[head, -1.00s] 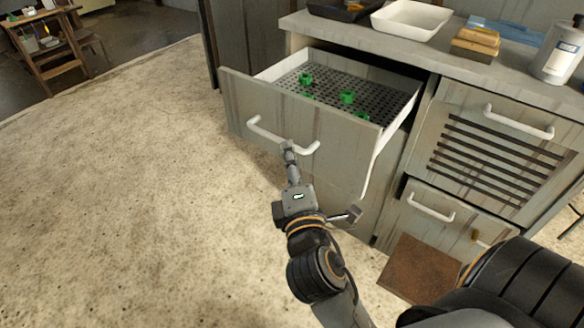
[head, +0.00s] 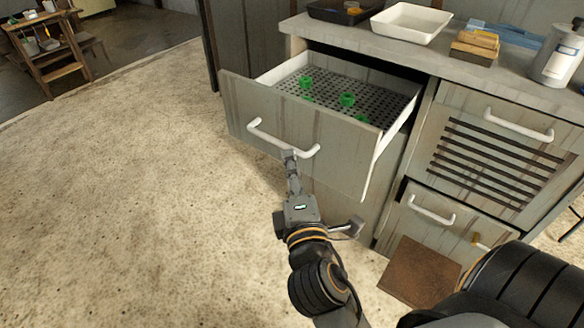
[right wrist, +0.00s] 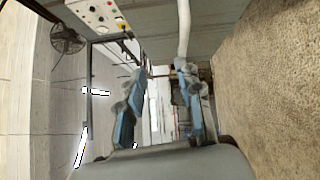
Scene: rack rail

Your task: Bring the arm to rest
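My right gripper (head: 322,190) is open and empty in front of the pulled-out drawer (head: 262,115). One fingertip overlaps the lower edge of the drawer's white handle (head: 270,138) near its right end; I cannot tell whether they touch. The other finger sticks out to the right, below the drawer front. In the right wrist view the two fingers (right wrist: 163,80) stand apart with nothing between them, and the white handle (right wrist: 184,28) passes beyond the right finger. My left gripper is not in view.
The drawer holds several green pieces on a dark perforated tray (head: 330,88). A slatted cabinet front (head: 495,155) and a lower drawer (head: 425,215) are to the right. The counter holds a white tray (head: 411,22) and a bottle (head: 557,55). The floor to the left is clear.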

